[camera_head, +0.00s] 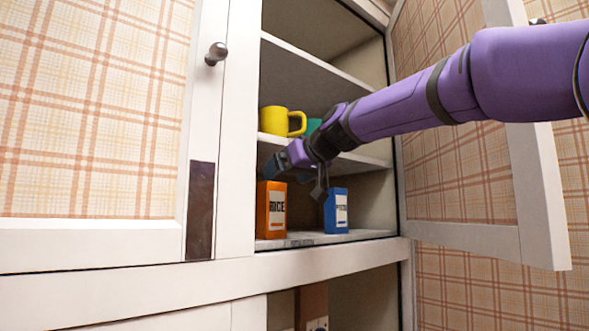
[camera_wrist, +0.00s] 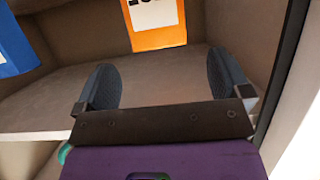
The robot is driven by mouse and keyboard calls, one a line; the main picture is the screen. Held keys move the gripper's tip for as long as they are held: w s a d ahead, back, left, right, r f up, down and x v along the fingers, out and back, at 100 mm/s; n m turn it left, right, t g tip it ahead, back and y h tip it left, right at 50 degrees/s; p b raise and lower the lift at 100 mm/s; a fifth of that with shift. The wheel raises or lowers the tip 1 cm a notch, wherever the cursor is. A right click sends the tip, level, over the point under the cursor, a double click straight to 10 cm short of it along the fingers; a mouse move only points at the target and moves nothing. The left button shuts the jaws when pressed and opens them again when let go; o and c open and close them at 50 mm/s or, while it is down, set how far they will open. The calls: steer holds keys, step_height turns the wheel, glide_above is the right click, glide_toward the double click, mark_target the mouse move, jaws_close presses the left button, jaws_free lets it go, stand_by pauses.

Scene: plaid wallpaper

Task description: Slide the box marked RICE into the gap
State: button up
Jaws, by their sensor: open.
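The orange box marked RICE (camera_head: 264,224) stands upright on the lower shelf of the open cabinet, at the left. A blue box (camera_head: 329,214) with a white label stands to its right, and a strip of bare shelf (camera_head: 305,236) lies between them. My gripper (camera_head: 297,180) is open and empty, in front of the boxes near their tops. The wrist view is upside down. There the orange box (camera_wrist: 157,38) lies beyond and between the spread fingers (camera_wrist: 162,82), apart from them, and the blue box (camera_wrist: 14,48) is at the left edge.
A yellow mug (camera_head: 273,121) and a partly hidden teal mug (camera_head: 313,125) stand on the shelf above (camera_head: 370,161), close over my gripper. The left door (camera_head: 207,130) borders the opening. The right door (camera_head: 535,180) stands open beneath my arm. The top shelf looks empty.

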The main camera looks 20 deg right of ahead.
mark_target(269, 189)
steer(key=x, duration=0.8)
steer(key=shift+w+f, duration=0.1)
steer(key=shift+w, duration=0.05)
steer(key=c, duration=1.2)
